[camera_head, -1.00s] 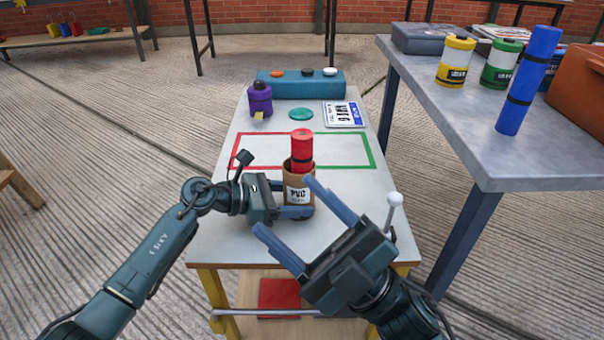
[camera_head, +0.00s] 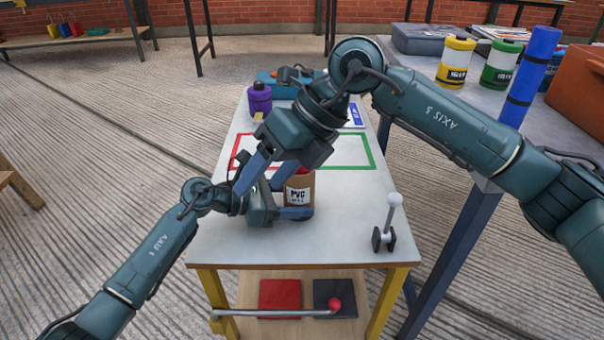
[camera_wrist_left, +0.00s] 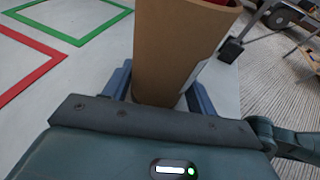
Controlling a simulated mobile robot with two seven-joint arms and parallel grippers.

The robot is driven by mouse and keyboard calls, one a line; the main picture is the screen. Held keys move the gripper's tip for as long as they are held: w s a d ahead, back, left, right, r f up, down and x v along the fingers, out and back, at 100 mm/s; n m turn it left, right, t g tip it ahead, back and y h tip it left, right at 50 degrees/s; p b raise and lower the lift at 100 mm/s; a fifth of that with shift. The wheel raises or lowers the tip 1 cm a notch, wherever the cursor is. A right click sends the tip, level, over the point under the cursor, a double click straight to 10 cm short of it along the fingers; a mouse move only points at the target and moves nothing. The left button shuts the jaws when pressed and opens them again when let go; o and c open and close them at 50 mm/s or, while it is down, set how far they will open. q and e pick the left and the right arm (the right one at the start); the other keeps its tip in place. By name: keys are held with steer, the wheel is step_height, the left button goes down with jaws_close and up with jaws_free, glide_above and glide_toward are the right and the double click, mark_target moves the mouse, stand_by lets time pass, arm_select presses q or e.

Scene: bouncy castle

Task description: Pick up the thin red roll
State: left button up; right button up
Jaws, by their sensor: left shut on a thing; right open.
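The red roll (camera_head: 303,170) stands in a brown cardboard tube (camera_head: 301,183) labelled PVC on the white table. Only a sliver of its red shows below my right arm; a bit of red also shows in the tube's mouth in the left wrist view (camera_wrist_left: 219,2). My left gripper (camera_head: 297,202) is shut on the tube, one finger on each side, and the tube stands upright. My right gripper (camera_head: 258,183) is open, reaching over from the right, and points down-left beside the tube, close to my left gripper's body. Whether it touches anything is unclear.
A purple bottle (camera_head: 259,98) stands at the back left, and a teal block (camera_head: 268,76) is partly hidden behind my right arm. A white-knobbed lever (camera_head: 394,200) stands at the front right. The table's front middle (camera_head: 335,235) is clear. A grey side table (camera_head: 415,75) holds canisters and a blue roll.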

steer(key=w+d+r+m+t+h, duration=0.2)
steer(key=w+d+r+t+h, duration=0.2)
steer(key=w+d+r, duration=0.3)
steer(key=shift+h, duration=0.3)
steer(key=x, duration=0.7)
steer(key=shift+w+f, duration=0.1)
steer(key=shift+w, duration=0.4)
steer(key=x, duration=0.2)
steer(key=w+x, duration=0.1)
steer(key=x, duration=0.2)
steer(key=shift+d, duration=0.1)
jaws_close()
